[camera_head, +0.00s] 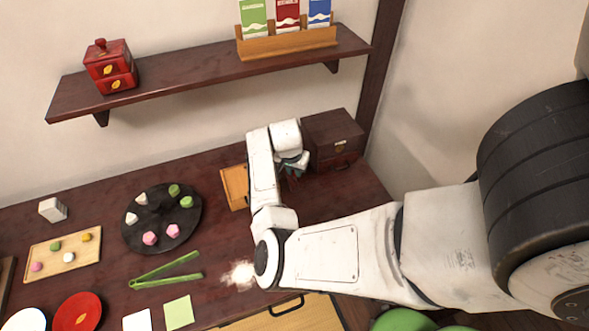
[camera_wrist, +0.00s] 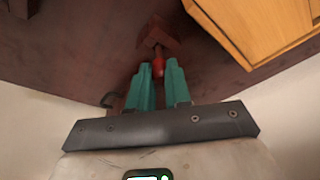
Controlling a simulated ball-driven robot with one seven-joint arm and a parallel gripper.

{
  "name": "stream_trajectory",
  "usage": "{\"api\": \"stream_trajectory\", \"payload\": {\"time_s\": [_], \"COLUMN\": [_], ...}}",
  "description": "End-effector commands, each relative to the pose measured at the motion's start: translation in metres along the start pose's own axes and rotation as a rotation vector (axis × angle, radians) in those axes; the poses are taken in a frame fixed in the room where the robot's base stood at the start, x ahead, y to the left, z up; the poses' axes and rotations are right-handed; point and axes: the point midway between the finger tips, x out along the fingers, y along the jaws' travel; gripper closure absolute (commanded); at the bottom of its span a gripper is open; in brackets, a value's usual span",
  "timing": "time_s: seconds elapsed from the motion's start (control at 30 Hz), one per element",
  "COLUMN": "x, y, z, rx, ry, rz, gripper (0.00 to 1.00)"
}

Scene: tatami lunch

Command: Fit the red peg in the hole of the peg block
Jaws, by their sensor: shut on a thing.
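My gripper (camera_wrist: 158,80) has teal fingers and is shut on the red peg (camera_wrist: 158,67), whose rounded red part shows between the fingertips in the wrist view. Just beyond the peg is a small reddish-brown block (camera_wrist: 155,38), which looks like the peg block. Its hole is hidden, and I cannot tell whether the peg touches it or sits in it. In the head view my gripper (camera_head: 296,165) is low over the dark table, in front of the dark chest; peg and block are mostly hidden there by my arm.
The dark wooden chest (camera_head: 333,138) stands close behind my gripper. A tan wooden piece (camera_head: 234,187) lies just left of it. A black round tray (camera_head: 133,237) with sweets, green tongs (camera_head: 165,272) and a red plate (camera_head: 77,313) are farther left. A shelf (camera_head: 190,75) hangs above.

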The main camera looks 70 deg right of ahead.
Motion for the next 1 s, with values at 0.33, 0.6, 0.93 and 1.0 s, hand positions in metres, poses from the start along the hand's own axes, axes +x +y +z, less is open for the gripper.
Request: {"api": "stream_trajectory", "payload": {"time_s": [0.33, 0.6, 0.93, 1.0], "x": [0.006, 0.011, 0.016, 0.017], "y": [0.000, 0.000, 0.000, 0.000], "z": [0.002, 0.003, 0.004, 0.005], "rx": [0.000, 0.000, 0.000, 0.000], "ry": [0.000, 0.000, 0.000, 0.000], "rz": [0.000, 0.000, 0.000, 0.000], "gripper": [1.00, 1.00, 1.00, 1.00]}}
